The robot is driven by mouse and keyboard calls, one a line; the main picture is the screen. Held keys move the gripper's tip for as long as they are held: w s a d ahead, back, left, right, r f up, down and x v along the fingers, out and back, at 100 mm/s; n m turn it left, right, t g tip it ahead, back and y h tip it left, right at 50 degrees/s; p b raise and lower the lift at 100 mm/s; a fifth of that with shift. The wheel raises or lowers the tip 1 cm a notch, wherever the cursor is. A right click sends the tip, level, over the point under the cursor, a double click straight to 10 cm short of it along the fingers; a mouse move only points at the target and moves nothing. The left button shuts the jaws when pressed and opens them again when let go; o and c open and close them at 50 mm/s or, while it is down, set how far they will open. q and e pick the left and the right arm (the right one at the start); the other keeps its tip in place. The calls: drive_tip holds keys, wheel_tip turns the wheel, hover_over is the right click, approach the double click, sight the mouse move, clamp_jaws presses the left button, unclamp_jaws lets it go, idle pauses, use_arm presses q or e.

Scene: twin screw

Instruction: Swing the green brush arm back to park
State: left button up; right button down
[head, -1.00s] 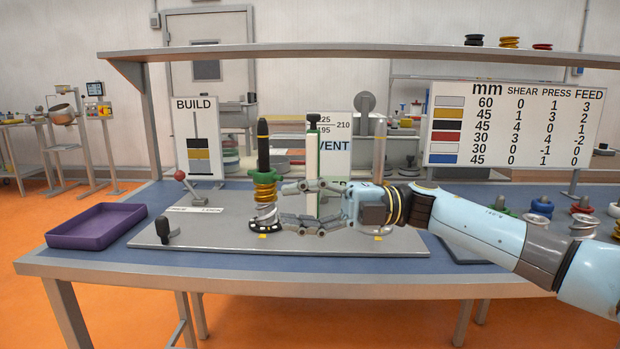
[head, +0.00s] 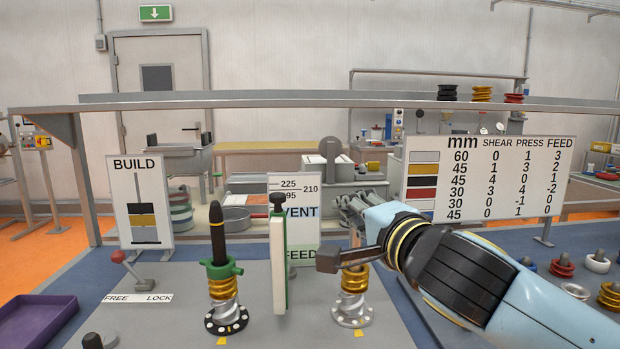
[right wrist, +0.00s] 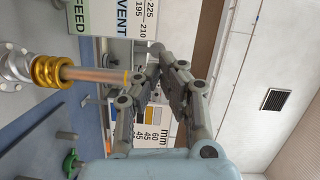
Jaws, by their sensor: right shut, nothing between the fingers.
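The green brush arm (head: 280,255) stands upright between the two screws, a tall white-faced piece with a green edge and a black knob on top. My right gripper (head: 345,232) is shut and empty, to the right of the brush arm and in front of the right screw's upper part. The right wrist view shows its fingers (right wrist: 155,75) closed together near the tip of the right screw's shaft (right wrist: 95,75). The left screw (head: 220,285) has a black shaft, a green collar and gold and silver elements. My left gripper is not in view.
A red-knobbed lever (head: 125,260) stands by the FREE/LOCK label. A purple tray (head: 40,322) is at the left. The BUILD sign (head: 142,200) and number chart (head: 487,180) stand behind. Several coloured elements (head: 563,266) sit at the right. A shelf rail (head: 300,100) crosses above.

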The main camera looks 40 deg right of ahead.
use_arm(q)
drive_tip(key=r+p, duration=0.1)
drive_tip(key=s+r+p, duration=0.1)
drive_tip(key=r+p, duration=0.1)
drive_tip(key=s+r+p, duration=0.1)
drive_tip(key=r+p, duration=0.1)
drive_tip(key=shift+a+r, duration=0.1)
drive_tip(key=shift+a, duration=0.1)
use_arm(e)
drive_tip(key=w+f, duration=0.1)
drive_tip(key=w, duration=1)
drive_tip(key=shift+a, duration=0.45)
drive_tip(key=shift+f, duration=0.1)
